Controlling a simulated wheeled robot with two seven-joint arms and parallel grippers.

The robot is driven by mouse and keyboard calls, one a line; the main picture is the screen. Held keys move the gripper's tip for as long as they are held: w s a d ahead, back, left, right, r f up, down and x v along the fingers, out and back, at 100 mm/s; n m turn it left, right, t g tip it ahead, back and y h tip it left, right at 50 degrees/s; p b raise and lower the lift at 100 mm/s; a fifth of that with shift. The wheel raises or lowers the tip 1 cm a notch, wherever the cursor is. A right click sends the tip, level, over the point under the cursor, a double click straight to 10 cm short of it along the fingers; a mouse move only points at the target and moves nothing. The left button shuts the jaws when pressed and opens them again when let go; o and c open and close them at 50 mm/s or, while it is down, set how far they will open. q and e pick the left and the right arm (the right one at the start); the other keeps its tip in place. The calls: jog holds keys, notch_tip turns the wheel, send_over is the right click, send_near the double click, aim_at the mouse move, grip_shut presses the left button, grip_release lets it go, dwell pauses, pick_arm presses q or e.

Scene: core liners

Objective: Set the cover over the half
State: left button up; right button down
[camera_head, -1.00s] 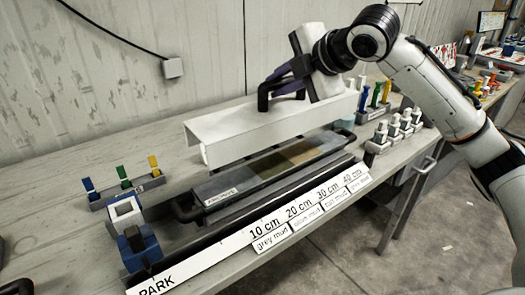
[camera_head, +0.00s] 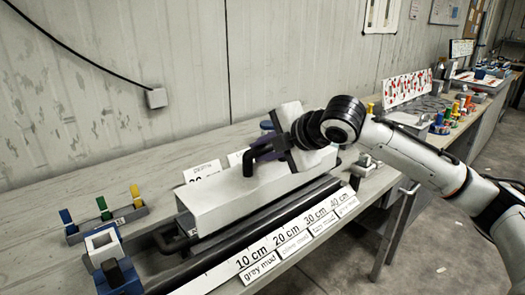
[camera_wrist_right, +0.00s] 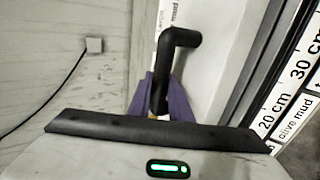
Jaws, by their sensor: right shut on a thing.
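The cover (camera_head: 225,203) is a long white box-like lid with a black handle on top. It sits low over the dark tray (camera_head: 168,238) that held the core half, and the half is hidden beneath it. I cannot tell whether the cover rests fully on the tray. My right gripper (camera_head: 262,153) is shut on the cover's black handle. In the right wrist view the purple fingers (camera_wrist_right: 163,98) close around the handle (camera_wrist_right: 172,62). My left gripper is not in view.
A scale strip (camera_head: 235,262) with depth labels runs along the front. A blue-and-white device (camera_head: 107,255) stands at the near left. A grey rack (camera_head: 108,222) with coloured flags is behind it. A board with red marks (camera_head: 407,87) stands at the back right.

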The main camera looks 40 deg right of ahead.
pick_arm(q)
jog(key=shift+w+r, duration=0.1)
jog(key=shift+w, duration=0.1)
pick_arm(e)
jog(key=shift+f, duration=0.55)
jog(key=c, duration=1.6)
grip_release()
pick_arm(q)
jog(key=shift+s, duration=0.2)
pick_arm(e)
jog(key=shift+r, duration=0.3)
pick_arm(q)
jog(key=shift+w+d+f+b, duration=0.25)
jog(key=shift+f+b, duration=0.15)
jog(key=shift+b, duration=0.45)
pick_arm(e)
jog(key=shift+v, duration=6.15)
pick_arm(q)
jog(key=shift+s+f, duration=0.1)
pick_arm(e)
jog(key=shift+w+r, duration=0.15)
jog(key=shift+r, duration=0.05)
